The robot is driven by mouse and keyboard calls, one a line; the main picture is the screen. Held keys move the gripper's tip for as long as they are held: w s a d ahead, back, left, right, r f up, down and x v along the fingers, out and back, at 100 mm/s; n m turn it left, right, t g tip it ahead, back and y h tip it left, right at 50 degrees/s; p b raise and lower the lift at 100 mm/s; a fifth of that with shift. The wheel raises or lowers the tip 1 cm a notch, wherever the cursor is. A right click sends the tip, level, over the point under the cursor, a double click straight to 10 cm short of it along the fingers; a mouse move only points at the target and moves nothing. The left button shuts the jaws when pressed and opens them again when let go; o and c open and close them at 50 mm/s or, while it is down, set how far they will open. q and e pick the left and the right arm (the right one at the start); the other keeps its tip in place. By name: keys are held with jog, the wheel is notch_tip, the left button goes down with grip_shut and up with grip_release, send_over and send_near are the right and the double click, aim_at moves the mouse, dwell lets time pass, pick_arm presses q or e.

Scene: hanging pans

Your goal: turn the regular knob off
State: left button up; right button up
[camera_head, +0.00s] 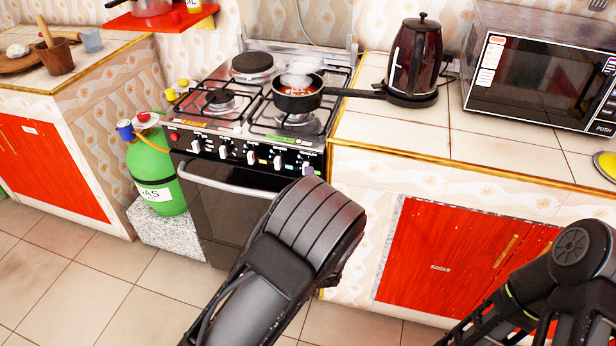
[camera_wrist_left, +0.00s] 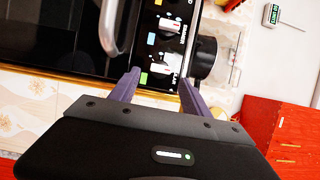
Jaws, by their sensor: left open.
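A row of several white knobs (camera_head: 250,157) runs along the black front panel of the stove (camera_head: 270,150). In the left wrist view, a white knob (camera_wrist_left: 163,69) lies just beyond and between the fingertips of my left gripper (camera_wrist_left: 160,84). Another white knob (camera_wrist_left: 170,25) is farther up the panel. The gripper is open, and I see nothing between its fingers. Contact with the knob cannot be told. The label text is too small to read surely. My right gripper is not visible.
The oven handle (camera_head: 230,183) runs below the knobs. A green gas bottle (camera_head: 160,175) stands left. A microwave (camera_head: 540,80) is right.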

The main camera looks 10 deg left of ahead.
pick_arm(q)
jog(key=v, duration=0.3)
dwell(0.5)
jog(key=s+a+f+n+g+h+p, duration=0.1)
jog(key=s+f+n+g+h, duration=0.25)
jog(key=f, duration=0.55)
jog(key=s+a+f+n+g+p, duration=0.1)
jog(key=s+f+n+g+p, duration=0.2)
jog(key=s+f, duration=0.5)
jog(key=s+d+f+n+g+h, duration=0.1)
jog(key=s+d+n+g+h, duration=0.1)
jog(key=s, duration=0.5)
jog(key=s+d+f+n+g+h, duration=0.2)
jog(key=s+d+n+g, duration=0.2)
jog(key=s, duration=0.3)
jog(key=s+d+f+n+g+h+p, duration=0.1)
jog(key=s+d+n+g+h, duration=0.1)
jog(key=s, duration=0.6)
jog(key=shift+d+f+n+g, duration=0.25)
jog(key=shift+d+n+g, duration=0.2)
jog(key=shift+n+g, duration=0.45)
